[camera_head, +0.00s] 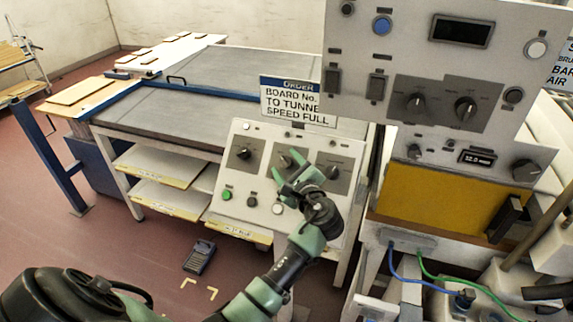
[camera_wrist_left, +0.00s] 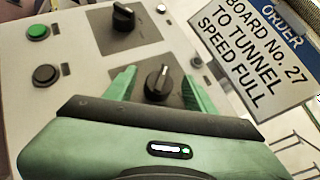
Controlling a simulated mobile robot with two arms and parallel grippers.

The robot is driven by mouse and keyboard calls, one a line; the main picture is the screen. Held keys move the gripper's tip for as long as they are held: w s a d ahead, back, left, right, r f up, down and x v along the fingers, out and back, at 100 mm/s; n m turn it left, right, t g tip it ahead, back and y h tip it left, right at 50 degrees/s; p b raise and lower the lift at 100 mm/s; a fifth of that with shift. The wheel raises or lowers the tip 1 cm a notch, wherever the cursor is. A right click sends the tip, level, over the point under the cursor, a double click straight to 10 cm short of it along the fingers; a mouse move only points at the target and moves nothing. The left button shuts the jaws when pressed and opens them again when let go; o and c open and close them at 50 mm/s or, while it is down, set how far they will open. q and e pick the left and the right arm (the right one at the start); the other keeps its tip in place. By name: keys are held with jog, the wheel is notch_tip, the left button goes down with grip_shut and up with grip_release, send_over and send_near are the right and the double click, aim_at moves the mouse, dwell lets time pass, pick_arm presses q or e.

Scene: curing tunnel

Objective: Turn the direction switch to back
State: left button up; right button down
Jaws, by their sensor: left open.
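The sloped light-grey control panel (camera_head: 232,176) carries a row of three black rotary knobs on dark plates. Their labels are too small to read, so I cannot tell which is the direction switch. My left gripper (camera_head: 297,176), green, is at the middle knob (camera_head: 287,160) and partly hides it. In the left wrist view this knob (camera_wrist_left: 158,80) stands between the open green fingers of the gripper (camera_wrist_left: 160,84), with its white pointer mark toward the top. Contact with the fingers cannot be made out. The left knob (camera_wrist_left: 123,17) is beyond. My right gripper is not in view.
A green button (camera_head: 227,193), a black one (camera_head: 251,201) and a white one (camera_head: 277,208) sit below the knobs. An order sign (camera_head: 298,101) stands behind the panel. A larger control box (camera_head: 360,52) overhangs at right.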

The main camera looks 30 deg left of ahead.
pick_arm(q)
jog(key=f+b+v, duration=0.1)
jog(key=b+v, duration=0.1)
jog(key=v, duration=0.5)
jog(key=shift+s+d+r, duration=0.2)
jog(key=shift+d+r, duration=0.1)
jog(key=shift+r, duration=0.2)
